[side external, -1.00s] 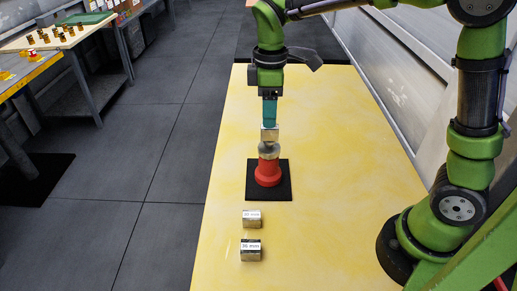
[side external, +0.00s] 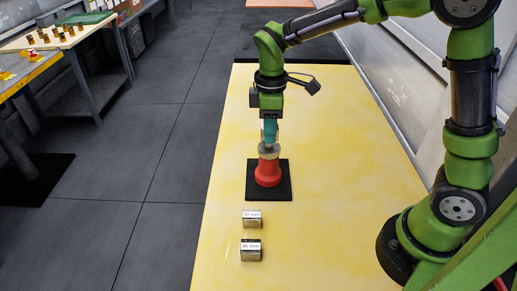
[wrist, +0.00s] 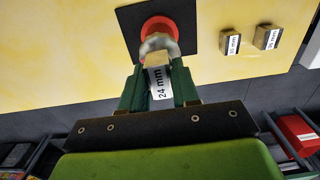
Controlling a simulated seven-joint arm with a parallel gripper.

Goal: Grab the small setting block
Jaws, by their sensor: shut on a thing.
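The small setting block, labelled 24 mm (wrist: 158,62), is between the two green fingers of my gripper (wrist: 159,80) in the wrist view. My gripper (side external: 270,134) is shut on it, pointing down. The block is mostly hidden by the fingers in the side view. It is directly above a grey rounded piece (side external: 269,149) on top of a red stand (side external: 268,173). I cannot tell whether the block still touches the grey piece. The red stand is upright on a black square mat (side external: 284,193).
Two larger labelled metal blocks lie on the yellow table (side external: 330,190) in front of the stand: a middle one (side external: 252,220) and a 36 mm one (side external: 251,251). The table right of the stand is clear. A side bench (side external: 60,35) with small parts stands far left.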

